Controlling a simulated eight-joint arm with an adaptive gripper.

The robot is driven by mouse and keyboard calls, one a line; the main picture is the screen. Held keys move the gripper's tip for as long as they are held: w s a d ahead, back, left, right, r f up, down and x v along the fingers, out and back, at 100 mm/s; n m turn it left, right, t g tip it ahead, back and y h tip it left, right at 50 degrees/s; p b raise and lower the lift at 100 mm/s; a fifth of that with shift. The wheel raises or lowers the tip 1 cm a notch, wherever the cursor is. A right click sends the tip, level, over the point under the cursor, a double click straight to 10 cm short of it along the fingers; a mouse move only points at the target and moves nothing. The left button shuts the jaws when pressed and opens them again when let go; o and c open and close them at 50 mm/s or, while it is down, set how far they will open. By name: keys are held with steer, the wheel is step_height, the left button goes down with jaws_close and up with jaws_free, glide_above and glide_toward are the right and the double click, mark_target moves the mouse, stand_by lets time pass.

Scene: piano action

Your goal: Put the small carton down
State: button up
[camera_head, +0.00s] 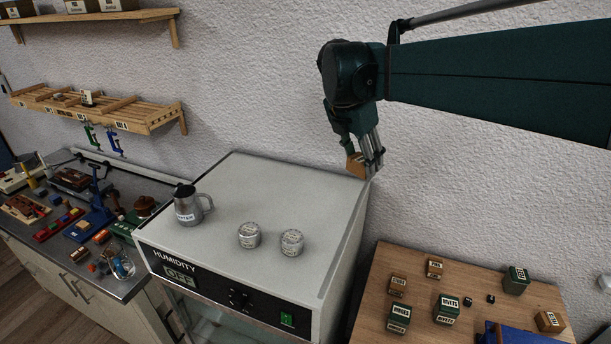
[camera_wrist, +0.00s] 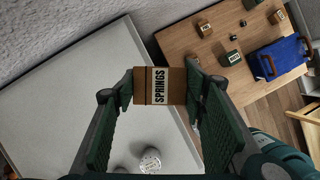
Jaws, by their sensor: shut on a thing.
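The small carton (camera_wrist: 147,86) is brown with a white label reading SPRINGS. My gripper (camera_wrist: 159,86) is shut on it, with one finger at each side in the wrist view. In the head view the carton (camera_head: 355,165) shows partly behind the fingers of my gripper (camera_head: 364,168). It is held above the back right part of the grey humidity cabinet's top (camera_head: 300,195), near the right edge. The gap beneath the carton is hard to judge.
Two round tins (camera_head: 291,242) and a metal jug (camera_head: 188,204) stand on the cabinet top. A wooden table (camera_head: 385,270) at the right holds several small labelled boxes and a blue object (camera_head: 500,332). A cluttered bench (camera_head: 70,262) is at the left. The cabinet's back middle is clear.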

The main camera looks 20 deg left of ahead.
steer(key=w+a+f+n+y+p, duration=0.1)
steer(key=a+n, duration=0.2)
steer(key=a, duration=0.7)
steer(key=w+a+n+y+p, duration=0.1)
steer(key=a+n+p, duration=0.15)
steer(key=a, duration=0.75)
steer(key=shift+t, duration=0.3)
steer(key=f, duration=0.2)
steer(key=f+b, duration=0.1)
steer(key=f, duration=0.2)
steer(key=shift+s+d+f, duration=0.1)
steer(key=shift+d+f, duration=0.05)
steer(key=shift+d, duration=0.05)
steer(key=shift+f, duration=2.9)
steer(key=shift+f+p, duration=0.3)
steer(key=shift+f, duration=1.75)
steer(key=shift+f, duration=0.15)
